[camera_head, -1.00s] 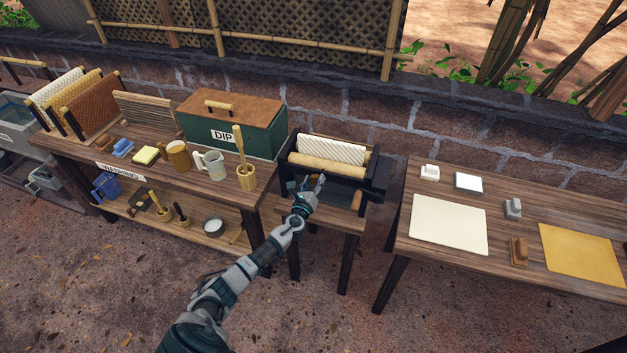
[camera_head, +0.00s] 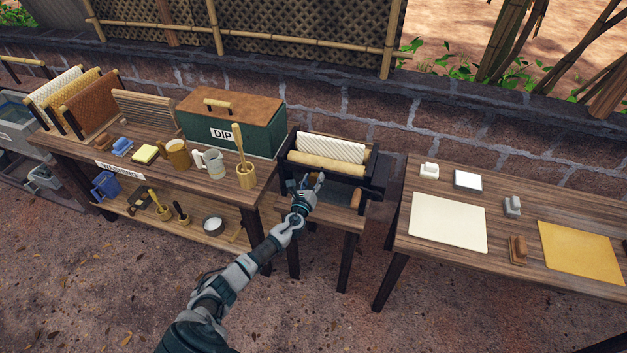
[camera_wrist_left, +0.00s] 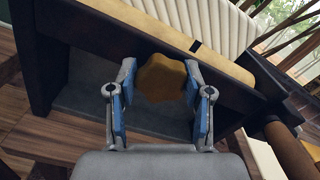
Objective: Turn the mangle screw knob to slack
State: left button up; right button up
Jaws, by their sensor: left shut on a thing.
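The mangle (camera_head: 327,157) stands on a small wooden table between two larger ones, with a white ribbed roller (camera_head: 331,149) above a smooth tan roller (camera_head: 326,166). My left gripper (camera_head: 313,184) is at the front of its dark frame. In the left wrist view my left gripper (camera_wrist_left: 160,88) has its blue-padded fingers on both sides of the brown, lobed screw knob (camera_wrist_left: 162,78), shut on it. In the head view the knob is hidden behind the gripper. My right gripper is not in view.
A brown handle (camera_head: 356,199) sticks out at the mangle's right front. The left table holds a green DIP box (camera_head: 236,130), mugs and a tan pot with a stick (camera_head: 246,176). The right table (camera_head: 417,251) bears a cream sheet (camera_head: 448,222) and a yellow sheet (camera_head: 582,252).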

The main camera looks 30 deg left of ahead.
pick_arm(q)
jog(key=shift+a+r, duration=0.1)
jog(key=shift+r, duration=0.05)
jog(key=o, duration=1.2)
jog(key=shift+w, duration=0.1)
jog(key=v, duration=1.2)
